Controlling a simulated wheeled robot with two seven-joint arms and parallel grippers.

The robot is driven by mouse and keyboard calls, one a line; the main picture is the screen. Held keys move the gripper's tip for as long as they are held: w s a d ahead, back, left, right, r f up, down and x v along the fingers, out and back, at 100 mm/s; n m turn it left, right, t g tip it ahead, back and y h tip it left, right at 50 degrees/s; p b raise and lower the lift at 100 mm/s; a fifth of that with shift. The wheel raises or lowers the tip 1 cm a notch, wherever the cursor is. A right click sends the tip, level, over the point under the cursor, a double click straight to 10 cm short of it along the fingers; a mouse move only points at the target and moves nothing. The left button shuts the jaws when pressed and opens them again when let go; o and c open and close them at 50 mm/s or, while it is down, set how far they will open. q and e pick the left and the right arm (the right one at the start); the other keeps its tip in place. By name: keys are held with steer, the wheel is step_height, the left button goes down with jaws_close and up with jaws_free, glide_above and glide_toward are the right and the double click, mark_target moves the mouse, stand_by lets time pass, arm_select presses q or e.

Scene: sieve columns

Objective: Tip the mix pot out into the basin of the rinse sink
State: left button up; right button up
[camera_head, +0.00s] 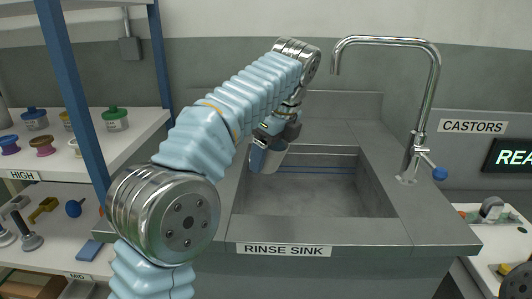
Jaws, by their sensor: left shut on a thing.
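My left arm reaches in from the left and over the sink. Its gripper (272,134) is shut on the mix pot (272,159), a small grey vessel with blue on its left side. The pot hangs in the air over the left back part of the rinse sink (430,236) and looks close to upright. The gripper and wrist hide part of it, and its contents cannot be seen. The basin (320,196) below is grey, with a blue line along its back wall. My right gripper is not in view.
A tall curved tap (432,90) with a blue-knobbed lever stands at the sink's right. Shelves (140,130) with lidded jars and small parts stand at left. A castors bench (485,275) is at right. The basin's middle and right look empty.

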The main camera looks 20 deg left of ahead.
arm_select(q)
steer(key=t+y, duration=0.1)
steer(key=y, duration=0.3)
steer(key=shift+a, duration=0.2)
steer(key=t+y, duration=0.1)
steer(key=y, duration=0.1)
steer(key=shift+d+y+b, duration=0.1)
steer(key=shift+y+b, duration=0.2)
steer(key=shift+b, duration=0.05)
steer(key=t+y+b, duration=0.1)
steer(key=y+b, duration=0.2)
steer(key=b, duration=0.3)
steer(key=shift+b, duration=0.4)
steer(key=y, duration=0.1)
steer(key=d+r+t+y, duration=0.1)
steer(key=y, duration=0.1)
steer(key=shift+s+b, duration=0.1)
steer(key=shift+b, duration=0.25)
steer(key=shift+d+r+t+y, duration=0.1)
steer(key=shift+r+t+y, duration=0.15)
steer(key=shift+y, duration=0.25)
steer(key=shift+r+t+y, duration=0.1)
steer(key=shift+t+y, duration=0.15)
steer(key=shift+y, duration=0.25)
